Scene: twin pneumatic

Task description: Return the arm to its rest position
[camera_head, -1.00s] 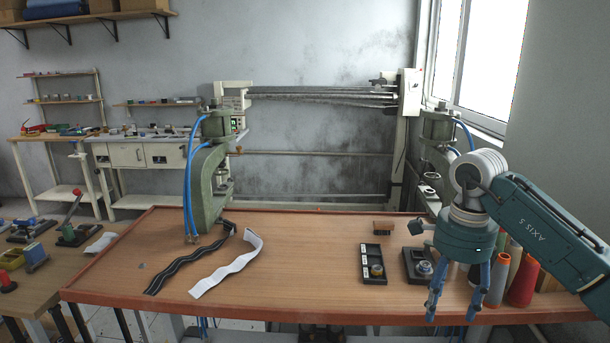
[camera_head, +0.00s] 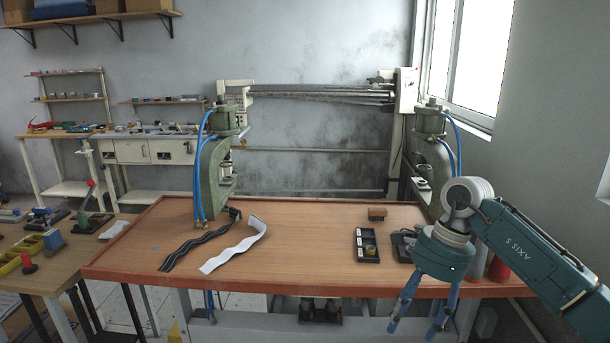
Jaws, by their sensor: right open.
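My right arm comes in from the right, a teal arm marked AXIS 5. My right gripper (camera_head: 416,327) has two blue fingers spread apart and pointing down, with nothing between them. It hangs in front of the front right edge of the wooden table (camera_head: 310,255), apart from the things on it. The gripper's body partly hides a dark block (camera_head: 402,246) on the table. My left gripper is not in view.
Two green presses, left (camera_head: 212,165) and right (camera_head: 432,160), stand on the table. A black tray (camera_head: 367,245), a brown block (camera_head: 377,213), a black strip (camera_head: 198,243) and a white strip (camera_head: 236,247) lie there. Cones, one red (camera_head: 499,268), stand beside my arm.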

